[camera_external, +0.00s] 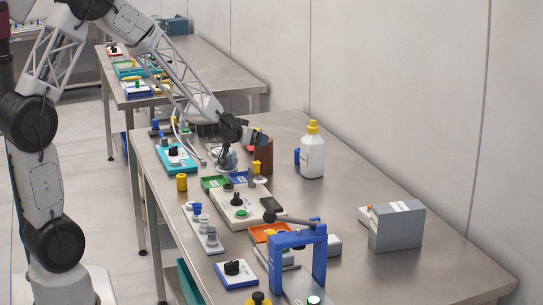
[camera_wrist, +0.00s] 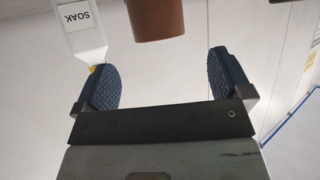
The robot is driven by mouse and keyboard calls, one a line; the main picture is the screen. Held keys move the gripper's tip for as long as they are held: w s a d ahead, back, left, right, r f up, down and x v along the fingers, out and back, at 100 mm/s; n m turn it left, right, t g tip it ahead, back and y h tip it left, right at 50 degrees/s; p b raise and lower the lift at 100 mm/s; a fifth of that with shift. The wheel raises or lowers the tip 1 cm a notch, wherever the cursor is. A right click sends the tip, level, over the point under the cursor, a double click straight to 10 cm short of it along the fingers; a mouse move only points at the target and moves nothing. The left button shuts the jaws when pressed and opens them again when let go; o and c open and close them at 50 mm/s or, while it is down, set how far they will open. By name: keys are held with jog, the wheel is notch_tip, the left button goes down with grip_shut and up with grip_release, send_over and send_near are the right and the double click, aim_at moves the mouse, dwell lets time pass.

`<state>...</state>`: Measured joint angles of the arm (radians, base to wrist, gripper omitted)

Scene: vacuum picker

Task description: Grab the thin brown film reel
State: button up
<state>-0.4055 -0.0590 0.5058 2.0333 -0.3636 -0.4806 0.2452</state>
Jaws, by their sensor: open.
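A brown cylinder (camera_external: 264,158), the only brown thing I can make out that could be the film reel, stands upright on the steel table in the external view. It also shows at the top of the wrist view (camera_wrist: 156,18), cut by the frame edge. My gripper (camera_external: 261,138) is at the cylinder's upper part in the external view, partly overlapping it. In the wrist view my gripper's (camera_wrist: 163,60) two blue ridged pads are wide apart with nothing between them. The cylinder lies just beyond the fingertips, in line with the gap. I cannot tell whether anything touches.
A white bottle with a yellow cap (camera_external: 312,152) stands right of the cylinder; its SOAK label (camera_wrist: 75,15) shows near the left finger. Small trays and devices crowd the left and front. The table's right middle is mostly clear around a grey box (camera_external: 397,228).

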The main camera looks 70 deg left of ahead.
aim_at(263, 156)
jog(key=shift+x, duration=1.3)
jog(key=shift+x, duration=2.55)
jog(key=c, duration=1.4)
